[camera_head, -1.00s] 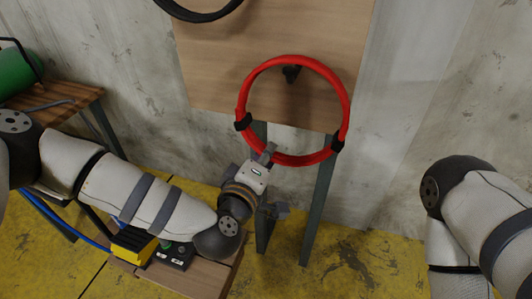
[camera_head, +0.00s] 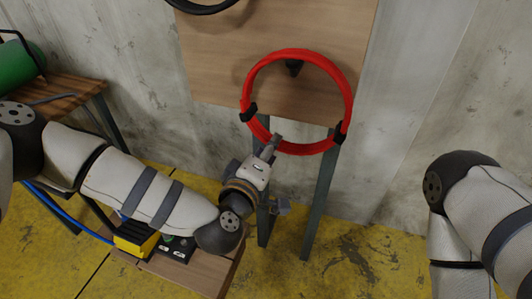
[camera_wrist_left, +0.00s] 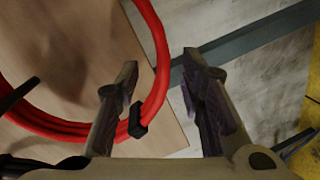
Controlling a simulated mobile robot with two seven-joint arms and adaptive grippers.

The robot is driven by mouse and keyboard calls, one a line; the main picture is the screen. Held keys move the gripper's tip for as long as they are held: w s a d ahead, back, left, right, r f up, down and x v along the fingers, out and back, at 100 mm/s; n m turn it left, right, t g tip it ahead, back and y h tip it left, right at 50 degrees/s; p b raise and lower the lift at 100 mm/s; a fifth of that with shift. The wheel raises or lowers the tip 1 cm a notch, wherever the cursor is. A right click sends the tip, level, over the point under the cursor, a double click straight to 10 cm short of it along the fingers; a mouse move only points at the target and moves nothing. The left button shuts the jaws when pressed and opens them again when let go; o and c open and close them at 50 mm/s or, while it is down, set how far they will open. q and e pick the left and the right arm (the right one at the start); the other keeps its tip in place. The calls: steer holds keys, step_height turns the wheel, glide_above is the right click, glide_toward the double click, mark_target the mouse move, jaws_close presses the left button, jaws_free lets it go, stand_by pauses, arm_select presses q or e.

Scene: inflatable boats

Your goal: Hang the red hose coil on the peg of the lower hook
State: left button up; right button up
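The red hose coil (camera_head: 349,85) is a ring with black clips, upright in front of the wooden board. The lower hook (camera_head: 294,67) shows inside the ring, just below its top; I cannot tell whether the coil rests on the peg. My left gripper (camera_head: 280,172) is at the coil's lower left edge, one finger overlapping the hose in the picture. In the left wrist view my left gripper (camera_wrist_left: 160,62) has its fingers wide apart. My right gripper is out of view.
The wooden board (camera_head: 215,60) stands on dark metal legs (camera_head: 320,200) against a concrete wall. Part of a black ring (camera_head: 205,8) shows higher up. A wooden bench (camera_head: 75,92) with a green cylinder (camera_head: 18,65) is at left. A low wooden platform (camera_head: 190,278) stands below my left arm.

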arm_select(q)
steer(key=v, duration=1.2)
steer(key=s+a+f+m+g+p, duration=0.1)
steer(key=s+f+m+g+p, duration=0.2)
steer(key=s+f+m+g, duration=0.8)
steer(key=s+a+f+g+y, duration=0.2)
steer(key=s+a, duration=0.6)
steer(key=s, duration=0.4)
steer(key=s+a+f+n+g+y+p, duration=0.1)
steer(key=s+a+f+g, duration=0.3)
steer(key=s+a, duration=0.5)
steer(key=s+f+y, duration=0.1)
steer(key=s, duration=0.2)
steer(key=shift+a+n+y, duration=0.3)
steer(key=shift+y, duration=0.1)
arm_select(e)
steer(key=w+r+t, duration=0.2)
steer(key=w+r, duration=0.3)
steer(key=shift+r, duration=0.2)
